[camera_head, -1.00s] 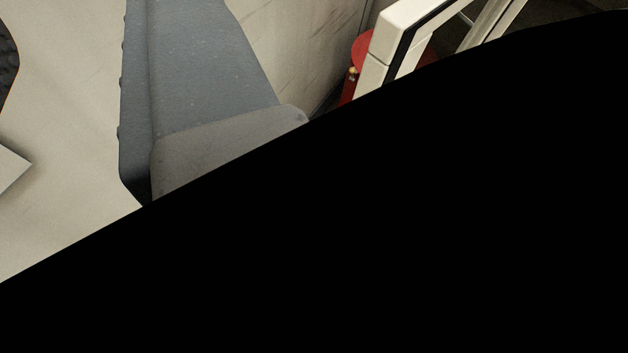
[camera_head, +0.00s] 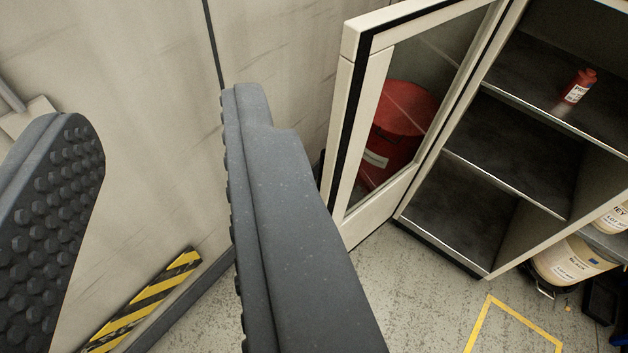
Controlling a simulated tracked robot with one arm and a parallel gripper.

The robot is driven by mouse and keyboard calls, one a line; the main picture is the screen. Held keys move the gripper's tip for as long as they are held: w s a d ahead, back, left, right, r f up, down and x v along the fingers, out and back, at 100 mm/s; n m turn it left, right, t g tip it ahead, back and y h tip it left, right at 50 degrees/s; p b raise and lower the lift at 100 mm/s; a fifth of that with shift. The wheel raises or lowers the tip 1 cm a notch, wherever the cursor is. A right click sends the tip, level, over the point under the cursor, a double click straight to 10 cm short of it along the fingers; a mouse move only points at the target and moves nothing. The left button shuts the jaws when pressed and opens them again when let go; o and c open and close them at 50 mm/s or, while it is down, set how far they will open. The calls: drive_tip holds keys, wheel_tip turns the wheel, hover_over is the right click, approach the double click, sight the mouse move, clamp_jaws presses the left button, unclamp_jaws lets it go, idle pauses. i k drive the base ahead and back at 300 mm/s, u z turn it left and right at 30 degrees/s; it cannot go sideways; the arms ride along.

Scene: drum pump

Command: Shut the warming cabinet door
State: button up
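The warming cabinet (camera_head: 448,151) stands at the right with dark shelves inside. Its glass-panelled door with a pale frame (camera_head: 348,126) stands open, swung out to the left. A red drum (camera_head: 404,112) shows through the glass. My gripper (camera_head: 165,125) is open and empty, with two dark studded fingers set wide apart. The right finger is just left of the door in the picture and overlaps none of the glass. I cannot tell whether it touches the door frame.
A small red bottle (camera_head: 578,86) stands on an upper shelf. A pale drum (camera_head: 572,262) sits right of the cabinet. A yellow floor outline (camera_head: 487,304) lies in front. A pale wall (camera_head: 160,120) with a yellow-black striped strip (camera_head: 145,303) is at the left.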

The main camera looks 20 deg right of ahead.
sight(368, 41)
drive_tip(key=z, duration=0.15)
drive_tip(key=i, duration=0.95)
drive_tip(key=u, duration=0.1)
